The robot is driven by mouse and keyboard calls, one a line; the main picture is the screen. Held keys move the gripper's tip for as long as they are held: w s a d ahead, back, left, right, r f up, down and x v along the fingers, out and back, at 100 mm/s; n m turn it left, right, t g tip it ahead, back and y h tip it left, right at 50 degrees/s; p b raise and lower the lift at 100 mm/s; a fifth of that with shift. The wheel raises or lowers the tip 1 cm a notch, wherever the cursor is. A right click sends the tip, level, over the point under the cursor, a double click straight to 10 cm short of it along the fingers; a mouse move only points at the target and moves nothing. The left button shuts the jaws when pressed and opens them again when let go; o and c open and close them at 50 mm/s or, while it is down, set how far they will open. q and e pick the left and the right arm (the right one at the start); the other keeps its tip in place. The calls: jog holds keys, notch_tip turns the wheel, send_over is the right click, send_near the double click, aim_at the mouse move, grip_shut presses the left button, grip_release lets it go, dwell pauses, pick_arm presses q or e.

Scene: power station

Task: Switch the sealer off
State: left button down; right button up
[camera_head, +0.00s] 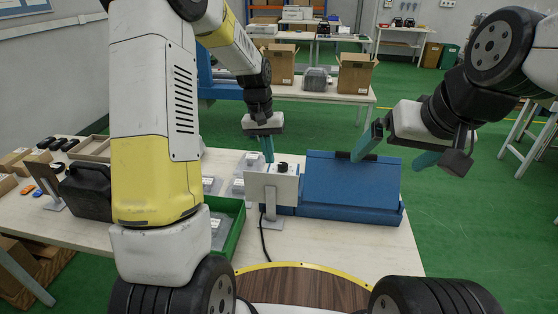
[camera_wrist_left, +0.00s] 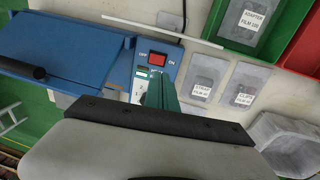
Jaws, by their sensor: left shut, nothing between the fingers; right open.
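The blue sealer (camera_head: 350,185) stands on the white table in front of me. In the left wrist view its blue body (camera_wrist_left: 65,48) shows with a control panel (camera_wrist_left: 143,72) at its right end. A red rocker switch (camera_wrist_left: 157,59) sits there between the marks OFF and ON; its lit or pressed side is not clear. My left gripper (camera_head: 268,150) is shut and empty, pointing down over the panel end. In the wrist view its teal fingertips (camera_wrist_left: 161,80) appear just below the switch; contact cannot be told. My right gripper (camera_head: 397,148) is open and empty above the sealer's right side.
A white plate on a stand (camera_head: 272,190) partly hides the sealer's left end. A green tray (camera_head: 238,232) and clear bags (camera_wrist_left: 245,84) lie nearby. A black case (camera_head: 86,190) stands at the left. A table with cardboard boxes (camera_head: 355,73) is behind.

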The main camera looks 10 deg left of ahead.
pick_arm(q)
jog(key=shift+a+r, duration=0.2)
jog(key=shift+r, duration=0.65)
jog(key=shift+a+r, duration=0.15)
jog(key=shift+r, duration=0.7)
